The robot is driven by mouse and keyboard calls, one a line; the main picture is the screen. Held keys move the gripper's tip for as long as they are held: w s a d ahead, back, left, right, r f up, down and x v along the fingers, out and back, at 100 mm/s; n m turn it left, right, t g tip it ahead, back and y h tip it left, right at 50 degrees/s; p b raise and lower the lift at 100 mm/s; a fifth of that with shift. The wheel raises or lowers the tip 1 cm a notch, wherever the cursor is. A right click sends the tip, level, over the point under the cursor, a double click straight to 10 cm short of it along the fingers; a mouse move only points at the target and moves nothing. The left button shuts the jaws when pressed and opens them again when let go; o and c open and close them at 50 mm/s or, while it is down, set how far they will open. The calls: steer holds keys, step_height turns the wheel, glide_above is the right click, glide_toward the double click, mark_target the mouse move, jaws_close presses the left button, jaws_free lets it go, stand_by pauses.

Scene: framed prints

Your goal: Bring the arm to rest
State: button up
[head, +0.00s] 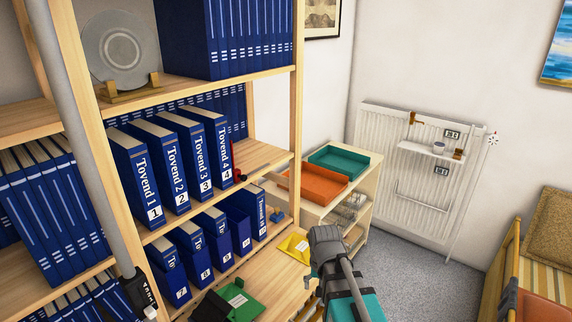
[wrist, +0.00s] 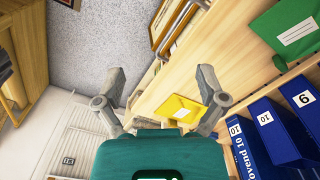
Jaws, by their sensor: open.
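My gripper (wrist: 162,88) is open in the wrist view, its two grey fingers spread apart with nothing between their tips. Its teal body fills the lower middle of that view. In the head view my arm (head: 335,255) reaches in from the bottom, in front of the shelf, and ends near the wooden shelf board. A yellow packet (head: 294,247) lies on that board, left of my arm. It also shows in the wrist view (wrist: 180,108), beyond and partly beside the right finger. I see no contact between the fingers and anything.
Blue binders (head: 185,160) fill the shelves at left. A green folder (head: 238,303) lies on the lower board. Orange (head: 312,181) and teal (head: 345,161) trays stand on a low cabinet behind my arm. A white radiator (head: 405,165) is on the wall; grey carpet (head: 400,262) is clear at right.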

steer(key=s+d+n, duration=0.1)
steer(key=s+d, duration=0.3)
steer(key=shift+d, duration=0.35)
steer(key=shift+s, duration=0.1)
stand_by(0.9)
steer(key=c, duration=0.5)
steer(key=shift+o, duration=0.2)
steer(key=shift+a, duration=0.1)
